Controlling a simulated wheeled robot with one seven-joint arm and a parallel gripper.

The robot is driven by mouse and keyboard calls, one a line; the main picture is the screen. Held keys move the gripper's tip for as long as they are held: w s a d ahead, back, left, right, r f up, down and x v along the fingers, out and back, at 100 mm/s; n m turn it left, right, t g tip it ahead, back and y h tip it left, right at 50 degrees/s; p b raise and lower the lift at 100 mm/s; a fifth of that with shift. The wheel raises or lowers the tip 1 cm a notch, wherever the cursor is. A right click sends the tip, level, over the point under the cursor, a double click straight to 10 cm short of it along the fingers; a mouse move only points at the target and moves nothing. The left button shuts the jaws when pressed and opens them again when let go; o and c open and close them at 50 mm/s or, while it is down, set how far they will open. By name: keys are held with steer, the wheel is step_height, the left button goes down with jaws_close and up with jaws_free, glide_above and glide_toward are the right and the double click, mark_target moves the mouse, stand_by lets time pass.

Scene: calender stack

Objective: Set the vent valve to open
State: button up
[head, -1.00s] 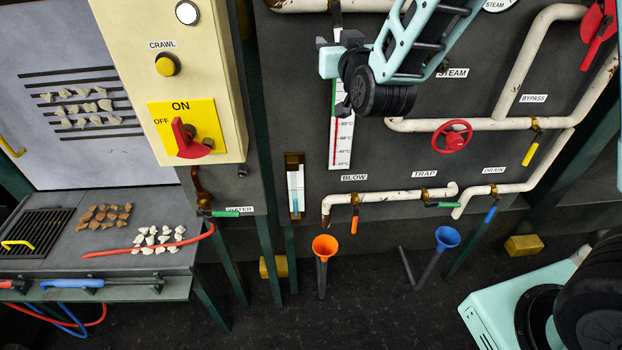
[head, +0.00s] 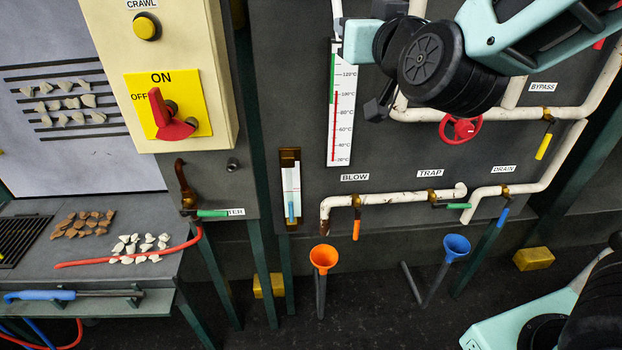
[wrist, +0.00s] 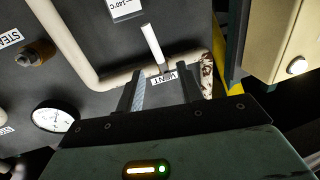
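The vent valve's white lever handle (wrist: 153,48) shows in the wrist view beside the pale pipe, long and slightly tilted. The VENT label (wrist: 165,79) is by its lower end, between my fingers in the picture. My gripper (wrist: 162,84) is open, with its two dark fingers apart and nothing seen between them but the label and panel behind. The handle lies beyond the fingertips, a little left of centre; I cannot tell the distance. In the head view the vent valve is not visible, and my arm covers part of the upper panel.
A pressure gauge (wrist: 52,118) and a brass fitting (wrist: 35,53) are left in the wrist view. Lower valves and funnels stand below.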

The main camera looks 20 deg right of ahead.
steer(key=s+a+f+n+g+y+b, duration=0.2)
steer(key=s+a+f+g+b, duration=0.1)
steer(key=f, duration=0.5)
steer(key=s+a+f+n+g+y+b, duration=0.2)
steer(key=s+a+f+g+b, duration=0.1)
steer(key=f, duration=0.5)
steer(key=shift+s+a+n+g+y, duration=0.3)
steer(key=shift+s+a+g, duration=0.5)
steer(key=shift+s+a, duration=0.85)
steer(key=shift+w+a, duration=0.25)
steer(key=shift+w, duration=0.05)
